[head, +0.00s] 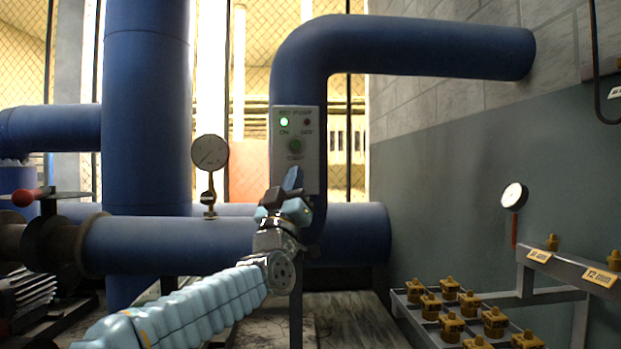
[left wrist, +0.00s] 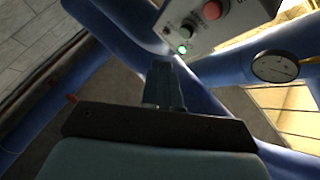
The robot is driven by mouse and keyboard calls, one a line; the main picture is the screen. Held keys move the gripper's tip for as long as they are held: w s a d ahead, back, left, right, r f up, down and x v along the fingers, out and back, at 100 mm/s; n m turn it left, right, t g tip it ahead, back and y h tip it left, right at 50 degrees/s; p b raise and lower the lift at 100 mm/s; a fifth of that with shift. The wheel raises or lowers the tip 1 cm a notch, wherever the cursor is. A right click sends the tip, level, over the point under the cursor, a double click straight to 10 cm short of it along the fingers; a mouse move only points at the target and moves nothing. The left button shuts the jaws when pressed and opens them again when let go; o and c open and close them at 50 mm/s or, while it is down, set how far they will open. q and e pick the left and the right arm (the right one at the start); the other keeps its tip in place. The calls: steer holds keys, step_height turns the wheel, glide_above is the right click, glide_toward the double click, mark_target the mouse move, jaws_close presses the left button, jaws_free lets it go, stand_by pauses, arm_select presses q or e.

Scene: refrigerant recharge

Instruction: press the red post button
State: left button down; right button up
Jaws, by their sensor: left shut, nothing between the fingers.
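A light grey control box (head: 308,160) is mounted in front of the vertical blue pipe. It has a lit green lamp (head: 284,122), a dark red lamp (head: 307,122) and a green button (head: 295,146). The red button (left wrist: 212,10) shows in the left wrist view, near the green button (left wrist: 188,30) and the lit lamp (left wrist: 182,48); in the head view it is hidden behind my gripper. My left gripper (head: 293,180) is shut and empty, in front of the lower part of the box. Its fingers (left wrist: 163,80) point toward the box; contact cannot be told. My right gripper is out of view.
Thick blue pipes (head: 150,120) surround the box. A round gauge (head: 210,153) stands left of it, and a red-ended handle (head: 23,197) is at the far left.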

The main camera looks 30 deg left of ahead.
arm_select(q)
steer(key=shift+r, duration=0.1)
steer(key=w+a+p, duration=0.4)
steer(key=w+p, duration=0.1)
steer(key=w, duration=0.2)
steer(key=shift+w+a+p, duration=0.25)
steer(key=shift+a+p, duration=0.05)
steer(key=shift+p, duration=0.05)
steer(key=shift+w, duration=0.1)
stand_by(2.1)
steer(key=shift+w+a, duration=0.2)
steer(key=shift+w, duration=0.05)
